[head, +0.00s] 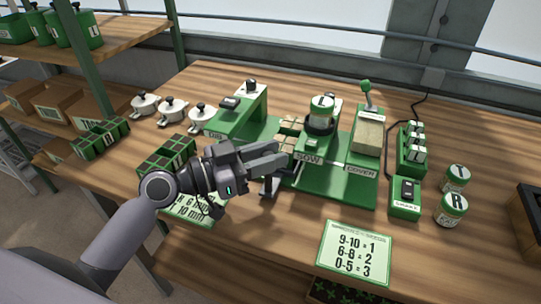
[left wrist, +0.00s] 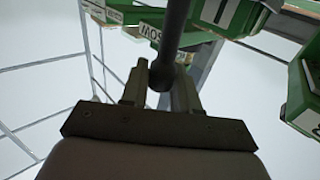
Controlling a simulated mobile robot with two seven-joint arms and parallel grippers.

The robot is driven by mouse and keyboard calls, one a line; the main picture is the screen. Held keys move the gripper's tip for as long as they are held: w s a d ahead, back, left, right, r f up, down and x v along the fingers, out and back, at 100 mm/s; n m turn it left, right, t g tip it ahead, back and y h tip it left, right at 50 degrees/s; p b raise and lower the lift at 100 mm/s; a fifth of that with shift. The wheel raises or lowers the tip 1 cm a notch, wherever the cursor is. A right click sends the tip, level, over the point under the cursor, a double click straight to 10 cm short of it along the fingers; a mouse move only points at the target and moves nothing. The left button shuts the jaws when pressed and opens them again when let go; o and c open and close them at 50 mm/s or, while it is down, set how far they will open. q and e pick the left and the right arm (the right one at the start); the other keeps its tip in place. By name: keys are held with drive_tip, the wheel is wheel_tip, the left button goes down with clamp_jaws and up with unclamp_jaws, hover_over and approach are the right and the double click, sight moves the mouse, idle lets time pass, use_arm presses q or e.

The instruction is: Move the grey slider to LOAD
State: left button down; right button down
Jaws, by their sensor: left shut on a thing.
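My left gripper (head: 283,157) is beside the front left of the green seeder, just left of the SOW station (head: 310,157). In the left wrist view its two fingers (left wrist: 160,88) are closed around the round end of a dark grey bar, which I take to be the grey slider's handle (left wrist: 175,42). In the head view the gripper covers most of the slider, and a dark grey upright piece (head: 269,186) shows below the fingers. I cannot read a LOAD label. My right gripper is out of view.
The COVER station (head: 366,135) stands right of SOW, and the DIB station (head: 238,112) is at the left. A switch box (head: 405,200) and two labelled jars (head: 452,207) stand at the right. A number card (head: 354,252) lies in front. The table's right front is mostly clear.

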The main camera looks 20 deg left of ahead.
use_arm(q)
drive_tip(key=a+b, duration=0.3)
drive_tip(key=shift+a, duration=0.3)
drive_tip(key=c, duration=1)
unclamp_jaws()
drive_tip(key=shift+o, duration=0.2)
drive_tip(key=b+v, duration=0.2)
drive_tip(key=v, duration=0.5)
drive_tip(key=shift+b, duration=0.4)
